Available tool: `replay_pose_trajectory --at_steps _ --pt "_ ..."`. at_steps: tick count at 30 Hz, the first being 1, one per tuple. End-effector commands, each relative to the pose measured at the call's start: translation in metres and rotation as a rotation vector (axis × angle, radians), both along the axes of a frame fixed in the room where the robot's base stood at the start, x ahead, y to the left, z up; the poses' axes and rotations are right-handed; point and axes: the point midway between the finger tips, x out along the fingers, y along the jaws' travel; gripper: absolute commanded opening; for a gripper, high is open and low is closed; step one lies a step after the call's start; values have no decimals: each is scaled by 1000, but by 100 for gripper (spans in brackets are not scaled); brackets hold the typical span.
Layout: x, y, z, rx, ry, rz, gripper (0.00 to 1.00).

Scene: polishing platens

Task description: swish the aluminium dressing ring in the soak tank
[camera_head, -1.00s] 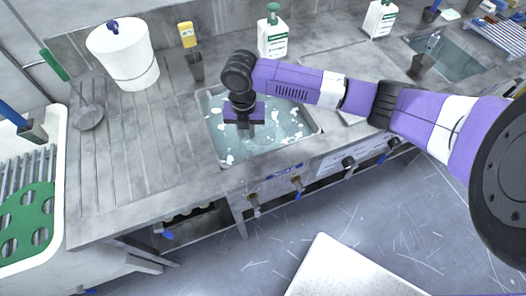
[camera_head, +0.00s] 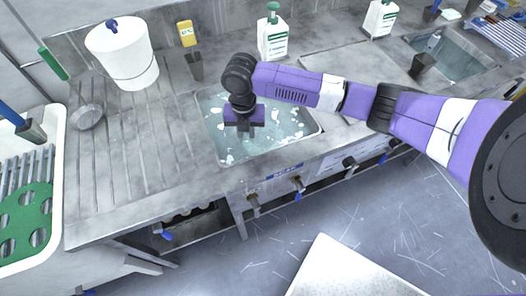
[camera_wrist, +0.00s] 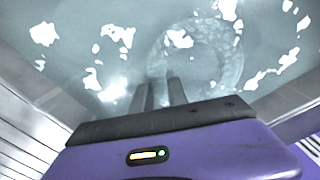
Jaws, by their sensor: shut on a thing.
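The soak tank (camera_head: 212,147) is a steel basin sunk in the counter, filled with cloudy blue-grey water with white foam patches. My gripper (camera_head: 244,129) points down into it near the middle. In the wrist view my gripper (camera_wrist: 160,88) has its two fingers close together, reaching into the water. The aluminium dressing ring (camera_wrist: 236,62) shows there as a pale, blurred circle under the water, with the fingers at its near left rim. My gripper is shut on the ring. The ring cannot be made out in the head view.
A strainer (camera_head: 89,117) lies on the ribbed drainboard (camera_head: 130,140). A second basin (camera_head: 455,58) is at the right.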

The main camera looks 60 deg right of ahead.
Motion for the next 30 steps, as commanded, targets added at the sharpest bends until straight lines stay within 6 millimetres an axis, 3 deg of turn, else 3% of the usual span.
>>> replay_pose_trajectory --at_steps 8,21,30 --pt "0 0 14 -1 -1 0 0" --pt "0 0 -7 1 -1 0 0" --pt "0 0 -8 0 -1 0 0"
